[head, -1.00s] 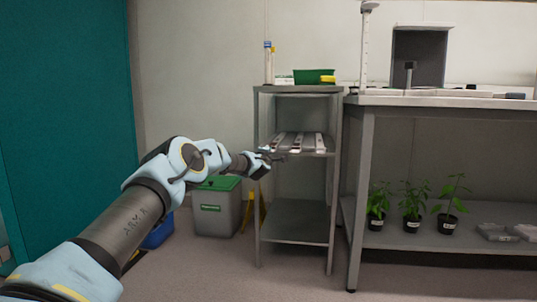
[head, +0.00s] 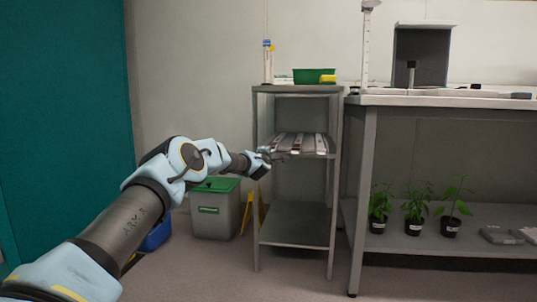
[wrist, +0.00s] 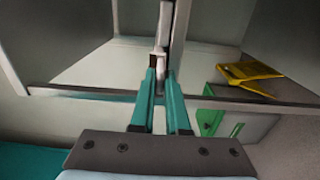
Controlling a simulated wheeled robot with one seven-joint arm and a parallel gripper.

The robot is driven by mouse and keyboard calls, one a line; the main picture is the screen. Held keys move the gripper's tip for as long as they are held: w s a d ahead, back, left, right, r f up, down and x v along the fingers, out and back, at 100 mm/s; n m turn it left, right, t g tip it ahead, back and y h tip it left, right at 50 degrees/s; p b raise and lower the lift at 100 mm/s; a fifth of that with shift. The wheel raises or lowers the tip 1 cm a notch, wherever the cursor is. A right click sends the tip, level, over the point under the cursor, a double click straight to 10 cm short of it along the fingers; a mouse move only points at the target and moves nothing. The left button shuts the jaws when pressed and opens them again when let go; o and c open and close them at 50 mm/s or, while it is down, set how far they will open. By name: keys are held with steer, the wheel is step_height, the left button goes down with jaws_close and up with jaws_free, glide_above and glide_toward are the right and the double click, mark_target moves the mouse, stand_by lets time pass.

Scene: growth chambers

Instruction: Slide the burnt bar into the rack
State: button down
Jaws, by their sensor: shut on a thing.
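My gripper (head: 268,155) is at the front left of the shelf unit's middle shelf. In the wrist view its two teal fingers (wrist: 162,73) are closed on the pale near end of a narrow grey bar (wrist: 165,22), which points away from my gripper. I cannot see burn marks on it. On the middle shelf (head: 315,155) several pale and dark long strips lie side by side, pointing back, apparently the rack with bars (head: 299,143). I cannot make out its slots, nor whether the held bar's far end is inside it.
A shelf unit post (head: 335,205) stands right of my gripper. A green tub (head: 314,75) and a yellow block are on its top. A bench (head: 430,101) with plants below is to the right. A green-lidded bin (head: 216,212) and a yellow floor sign (wrist: 245,72) are left.

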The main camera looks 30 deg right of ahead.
steer(key=shift+w+d+r, duration=0.1)
steer(key=c, duration=1.3)
jaws_free()
steer(key=o, duration=0.5)
steer(key=shift+c, duration=0.2)
steer(key=b+v, duration=0.5)
steer(key=v, duration=0.4)
